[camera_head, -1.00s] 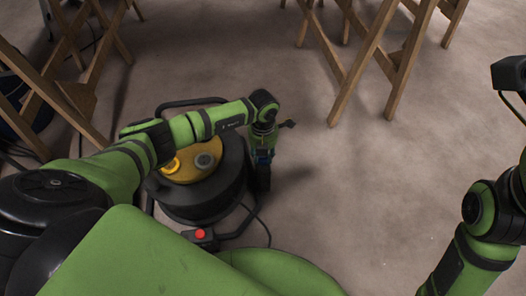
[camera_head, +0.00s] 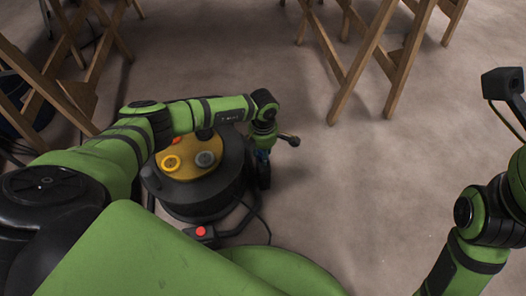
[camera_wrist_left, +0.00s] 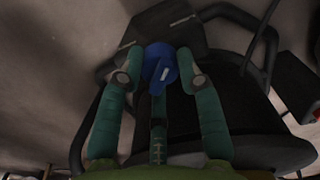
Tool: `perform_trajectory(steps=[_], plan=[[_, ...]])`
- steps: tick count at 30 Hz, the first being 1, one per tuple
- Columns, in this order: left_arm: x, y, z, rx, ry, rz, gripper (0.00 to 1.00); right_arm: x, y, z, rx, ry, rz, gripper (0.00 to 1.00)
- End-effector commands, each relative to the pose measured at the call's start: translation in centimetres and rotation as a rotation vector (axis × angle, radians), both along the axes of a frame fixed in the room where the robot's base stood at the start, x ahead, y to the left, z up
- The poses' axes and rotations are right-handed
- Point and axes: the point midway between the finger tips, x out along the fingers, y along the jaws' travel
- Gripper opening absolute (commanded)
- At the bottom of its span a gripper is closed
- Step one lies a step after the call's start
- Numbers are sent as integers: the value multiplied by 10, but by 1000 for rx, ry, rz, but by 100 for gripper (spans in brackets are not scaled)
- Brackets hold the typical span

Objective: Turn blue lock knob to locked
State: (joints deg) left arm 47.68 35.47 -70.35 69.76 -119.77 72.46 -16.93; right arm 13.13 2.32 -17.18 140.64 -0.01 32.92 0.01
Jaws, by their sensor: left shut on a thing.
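The blue lock knob (camera_wrist_left: 161,66) shows in the left wrist view, with a raised bar and a pale mark on it. My left gripper (camera_wrist_left: 160,76) has a finger on each side of the knob and is shut on it. The knob sits at the side of a dark drum-shaped machine (camera_head: 196,200) with a yellow top. In the head view, my left gripper (camera_head: 263,158) reaches down at the machine's right side, and the knob itself cannot be made out there. My right arm is at the right edge, but its gripper is out of view.
The yellow top (camera_head: 186,165) carries an orange ring and a grey cap. A red button (camera_head: 201,231) sits on a box in front, near a black cable and tubular frame. Wooden trestles (camera_head: 375,60) stand behind. Floor to the right is clear.

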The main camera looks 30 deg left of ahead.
Motion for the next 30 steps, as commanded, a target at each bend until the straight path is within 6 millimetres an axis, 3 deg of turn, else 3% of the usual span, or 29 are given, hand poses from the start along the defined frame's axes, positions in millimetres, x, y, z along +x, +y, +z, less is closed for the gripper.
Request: perform_trajectory(steps=[20,21,23,30], plan=[[0,0,-1,1,-1,-73,3,0,0,0,-2,3,0,55],[0,0,-1,1,-1,-73,40,0,0,0,-2,3,0,55],[0,0,-1,0,0,-73,59,0,0,0,-2,3,0,55],[0,0,0,0,0,-70,59,0,0,0,-2,3,0,55]])
